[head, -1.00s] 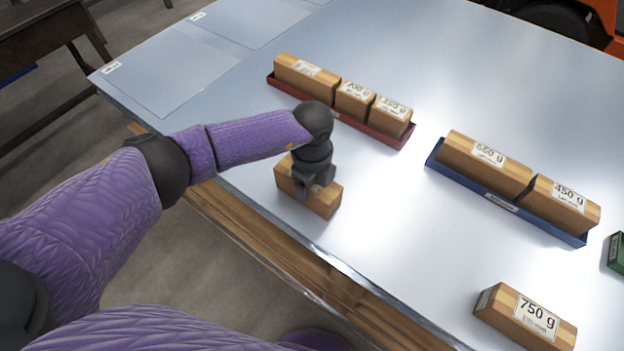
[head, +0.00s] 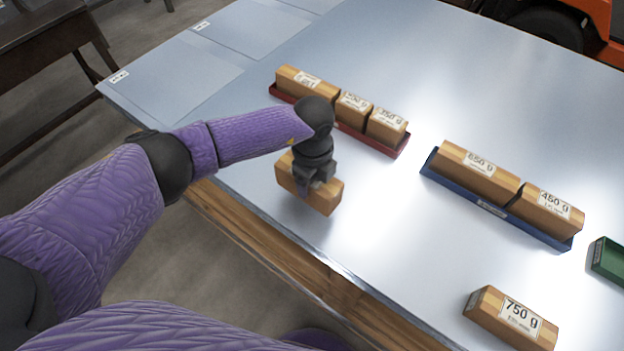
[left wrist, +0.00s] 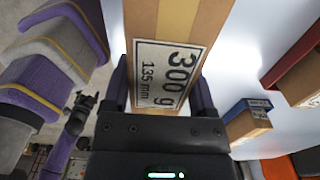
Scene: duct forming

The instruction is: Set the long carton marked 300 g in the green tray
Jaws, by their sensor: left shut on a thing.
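The long carton marked 300 g (head: 322,197) is a brown block near the table's front edge in the head view. In the left wrist view the carton (left wrist: 205,22) shows its label, "300 g, 135 mm", between the fingers. My left gripper (head: 308,185) is shut on it from above; it also shows in the left wrist view (left wrist: 160,95). The carton looks slightly tilted and seems just off the table. The green tray (head: 607,258) is cut by the right edge of the head view; the part in sight looks empty. My right gripper is not in view.
A red tray (head: 392,146) holds three cartons at the back. A blue tray (head: 500,212) holds cartons marked 650 g and 450 g. A carton marked 750 g (head: 512,318) lies at the front right. The table between the held carton and the blue tray is clear.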

